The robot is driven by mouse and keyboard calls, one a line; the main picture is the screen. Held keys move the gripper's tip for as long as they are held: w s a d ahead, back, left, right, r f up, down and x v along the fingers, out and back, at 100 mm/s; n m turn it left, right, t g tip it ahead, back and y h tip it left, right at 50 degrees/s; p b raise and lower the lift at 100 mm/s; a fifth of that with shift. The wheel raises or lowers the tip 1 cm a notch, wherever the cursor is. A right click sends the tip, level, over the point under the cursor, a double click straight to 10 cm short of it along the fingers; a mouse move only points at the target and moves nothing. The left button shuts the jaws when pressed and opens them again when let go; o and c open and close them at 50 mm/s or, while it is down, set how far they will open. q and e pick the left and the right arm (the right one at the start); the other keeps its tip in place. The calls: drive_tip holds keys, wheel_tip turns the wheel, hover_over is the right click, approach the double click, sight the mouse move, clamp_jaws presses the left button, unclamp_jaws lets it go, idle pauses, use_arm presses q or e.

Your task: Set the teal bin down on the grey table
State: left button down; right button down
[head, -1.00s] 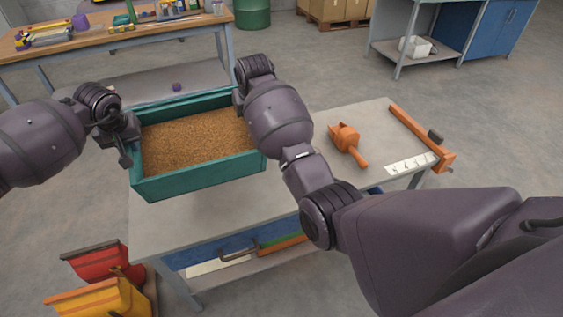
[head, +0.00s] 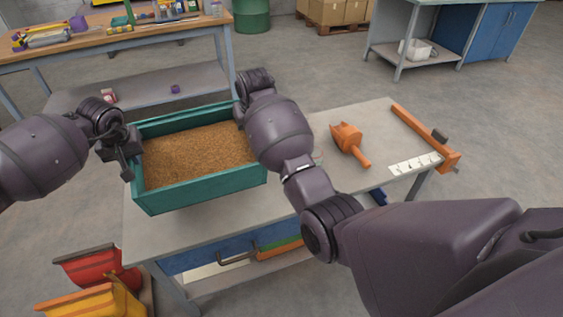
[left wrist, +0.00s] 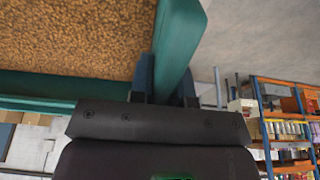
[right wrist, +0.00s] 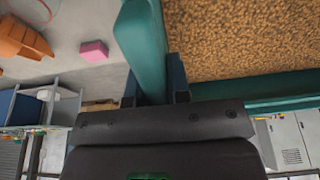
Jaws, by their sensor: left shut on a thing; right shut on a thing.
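The teal bin (head: 210,190), filled with brown grains (head: 190,155), is level over the left part of the grey table (head: 375,112). I cannot tell whether its base touches the tabletop. My left gripper (head: 134,150) is shut on its left end wall, which also shows between the fingers in the left wrist view (left wrist: 178,45). My right gripper (right wrist: 155,88) is shut on the opposite end wall (right wrist: 143,40). In the head view my right arm hides part of that end.
An orange scoop (head: 348,142), an orange bar clamp (head: 425,135) and a white numbered strip (head: 415,163) lie on the table's right part. A pink block (right wrist: 94,51) lies near the bin. Red (head: 98,268) and yellow (head: 95,300) bins stand front left. A wooden workbench (head: 120,35) is behind.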

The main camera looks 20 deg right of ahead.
use_arm(q)
drive_tip(key=shift+s+f+b, duration=0.15)
drive_tip(key=shift+f+b, duration=0.15)
drive_tip(key=shift+f, duration=0.65)
use_arm(e)
drive_tip(key=shift+w+f, duration=0.1)
drive_tip(key=shift+f, duration=0.3)
use_arm(q)
drive_tip(key=c, duration=1.4)
unclamp_jaws()
drive_tip(key=shift+c, duration=0.2)
use_arm(e)
drive_tip(key=c, duration=1.4)
unclamp_jaws()
drive_tip(key=shift+c, duration=0.2)
use_arm(q)
drive_tip(key=o, duration=0.4)
drive_tip(key=shift+r, duration=0.15)
drive_tip(key=shift+c, duration=0.2)
use_arm(e)
drive_tip(key=o, duration=0.4)
drive_tip(key=shift+f, duration=0.1)
drive_tip(key=shift+c, duration=0.2)
drive_tip(key=shift+f, duration=0.1)
use_arm(q)
drive_tip(key=shift+r, duration=0.1)
drive_tip(key=v, duration=1.1)
drive_tip(key=shift+r, duration=0.35)
use_arm(e)
drive_tip(key=v, duration=1.2)
